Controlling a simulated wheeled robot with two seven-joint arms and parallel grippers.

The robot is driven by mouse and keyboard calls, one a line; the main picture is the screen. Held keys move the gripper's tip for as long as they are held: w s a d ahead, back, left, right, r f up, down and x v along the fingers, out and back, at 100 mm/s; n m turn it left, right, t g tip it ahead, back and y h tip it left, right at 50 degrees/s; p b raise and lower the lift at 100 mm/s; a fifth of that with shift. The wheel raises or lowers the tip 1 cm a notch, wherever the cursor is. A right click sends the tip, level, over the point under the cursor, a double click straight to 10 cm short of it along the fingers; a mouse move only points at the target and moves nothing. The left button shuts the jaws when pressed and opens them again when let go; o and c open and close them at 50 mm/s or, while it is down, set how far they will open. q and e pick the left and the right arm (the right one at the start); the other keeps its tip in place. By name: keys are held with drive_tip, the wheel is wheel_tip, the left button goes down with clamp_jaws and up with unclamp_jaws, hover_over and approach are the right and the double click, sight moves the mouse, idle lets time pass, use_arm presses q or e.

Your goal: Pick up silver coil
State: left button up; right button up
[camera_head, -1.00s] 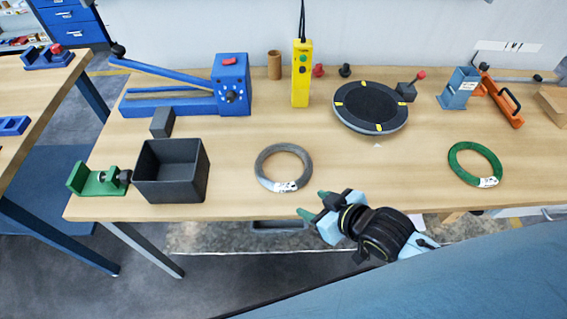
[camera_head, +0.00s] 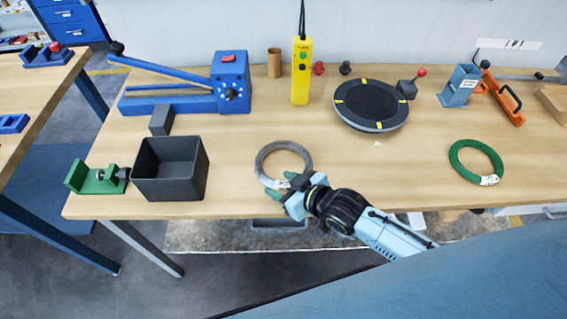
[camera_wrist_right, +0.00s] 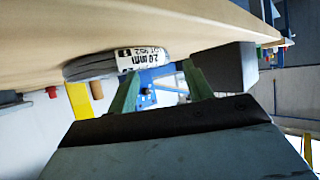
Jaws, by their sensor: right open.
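The silver coil (camera_head: 283,148) is a grey ring lying flat on the wooden table, left of centre in the head view. In the right wrist view the coil (camera_wrist_right: 92,66) shows edge-on with its white label (camera_wrist_right: 145,58). My right gripper (camera_head: 278,185) is at the coil's near edge, its green fingertips by the label and partly hiding it. In the wrist view its two green fingers (camera_wrist_right: 160,88) stand apart, with the label side of the coil just beyond them. I cannot tell whether they touch it. My left gripper is not in view.
A dark grey bin (camera_head: 172,172) stands left of the coil. A green coil (camera_head: 475,157) lies at the right. A black round turntable (camera_head: 371,104) and a yellow control box (camera_head: 301,75) stand behind. Bare table lies between the two coils.

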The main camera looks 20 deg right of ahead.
sight(270, 180)
drive_tip(key=x, duration=0.4)
drive_tip(key=shift+a, duration=0.15)
drive_tip(key=shift+c, duration=0.4)
clamp_jaws()
drive_tip(key=shift+r, duration=0.1)
